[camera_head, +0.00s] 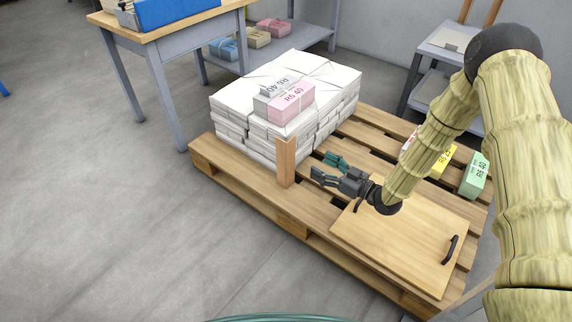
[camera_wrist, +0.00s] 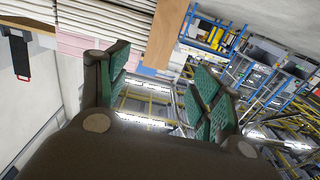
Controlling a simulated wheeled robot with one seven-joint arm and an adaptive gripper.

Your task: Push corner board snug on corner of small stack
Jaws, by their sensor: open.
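The corner board (camera_head: 287,162) is a brown upright strip. It stands at the near corner of the stack of white newspaper bundles (camera_head: 240,101) on the wooden pallet. I cannot tell whether it touches the stack. My gripper (camera_head: 325,168) is open and empty, just right of the corner board and low over the pallet. In the wrist view the open fingers (camera_wrist: 160,100) show green pads. The corner board (camera_wrist: 166,32) shows beyond them at the top, beside the white and pink stack (camera_wrist: 105,30).
The pallet (camera_head: 285,217) carries a board with black handles (camera_head: 400,240) at its near right. Pink and grey bundles (camera_head: 290,102) lie on the stack. Yellow and green bundles (camera_head: 474,175) lie at the right. A table (camera_head: 170,30) stands at the back left. The left floor is clear.

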